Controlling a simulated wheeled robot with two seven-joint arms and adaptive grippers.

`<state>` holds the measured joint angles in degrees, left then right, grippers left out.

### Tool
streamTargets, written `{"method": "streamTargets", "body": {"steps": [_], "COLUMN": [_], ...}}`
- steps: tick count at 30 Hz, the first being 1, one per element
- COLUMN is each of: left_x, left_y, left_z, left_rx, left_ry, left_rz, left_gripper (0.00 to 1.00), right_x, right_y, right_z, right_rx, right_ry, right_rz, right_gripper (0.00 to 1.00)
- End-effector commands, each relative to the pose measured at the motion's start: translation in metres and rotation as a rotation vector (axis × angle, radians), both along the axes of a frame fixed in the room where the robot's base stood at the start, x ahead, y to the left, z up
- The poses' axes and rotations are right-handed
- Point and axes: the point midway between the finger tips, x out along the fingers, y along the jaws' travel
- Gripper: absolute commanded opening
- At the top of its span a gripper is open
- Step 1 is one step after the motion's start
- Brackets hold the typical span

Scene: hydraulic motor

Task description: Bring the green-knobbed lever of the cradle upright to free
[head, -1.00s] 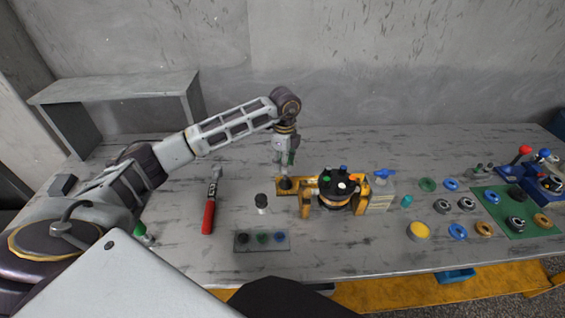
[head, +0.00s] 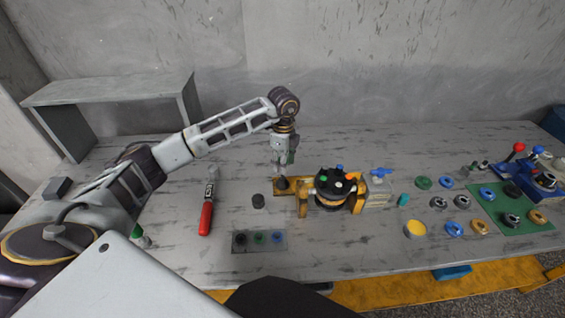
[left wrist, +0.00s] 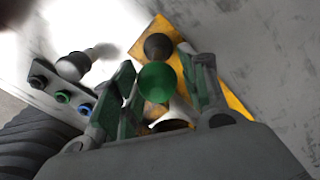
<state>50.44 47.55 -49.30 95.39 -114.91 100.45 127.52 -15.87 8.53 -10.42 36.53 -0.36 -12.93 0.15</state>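The yellow cradle (head: 303,203) holds the round black-topped motor (head: 335,183) near the middle of the table. My left gripper (head: 281,180) points down over the cradle's left end. In the left wrist view the green knob (left wrist: 157,82) sits between the two green-padded fingers of my left gripper (left wrist: 165,88), with a gap on each side. The fingers are apart. A dark round knob (left wrist: 158,46) on the yellow plate (left wrist: 180,38) shows beyond it. My right gripper is out of view.
A small dark cylinder (head: 258,201) and a grey block with three buttons (head: 259,241) lie left of the cradle. A red-handled tool (head: 206,218) lies further left.

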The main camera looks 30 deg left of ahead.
Motion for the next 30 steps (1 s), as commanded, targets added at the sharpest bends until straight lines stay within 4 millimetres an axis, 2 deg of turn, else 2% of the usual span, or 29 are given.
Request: {"method": "streamTargets", "body": {"steps": [11,24,30], "left_x": [-0.001,-0.001,-0.001], "left_y": [0.001,0.001,0.002], "left_z": [0.000,0.020,0.029], "left_rx": [0.003,0.003,0.003], "left_ry": [0.003,0.003,0.004], "left_rz": [0.001,0.002,0.002], "left_gripper": [0.52,0.52,0.52], "right_x": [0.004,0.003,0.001], "right_y": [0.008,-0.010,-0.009], "right_z": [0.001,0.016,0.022], "right_rx": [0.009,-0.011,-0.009], "right_ry": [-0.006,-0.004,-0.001], "right_rz": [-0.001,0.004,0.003], "right_gripper": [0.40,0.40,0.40]}}
